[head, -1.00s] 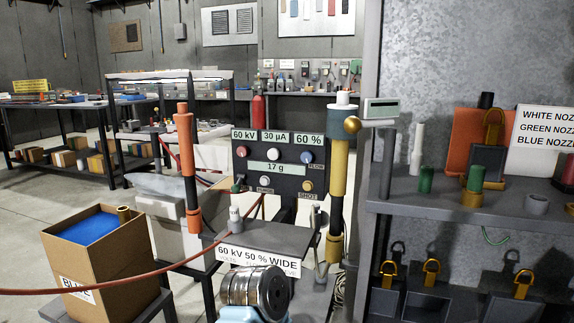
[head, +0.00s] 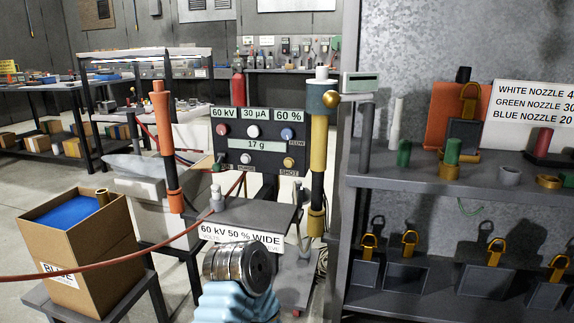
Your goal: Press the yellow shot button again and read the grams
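The dark control panel (head: 232,168) stands in the middle of the head view. Its yellow shot button (head: 288,162) is at the lower right, above the SHOT label. The grams display (head: 255,144) reads 17 g. The upper displays read 60 kV (head: 223,114), 30 µA (head: 255,114) and 60 % (head: 289,115). A metal cylindrical part on a light-blue ribbed sleeve, seemingly part of one of my arms, rises at bottom centre in front of the panel. No gripper fingers show, and nothing is seen touching the button.
An orange post (head: 163,140) and a yellow-and-black post (head: 318,155) flank the panel. A small table with a sign (head: 240,235) stands before it. A red hose (head: 120,262) crosses left, past a cardboard box (head: 110,245). A shelf with nozzles (head: 400,178) stands right.

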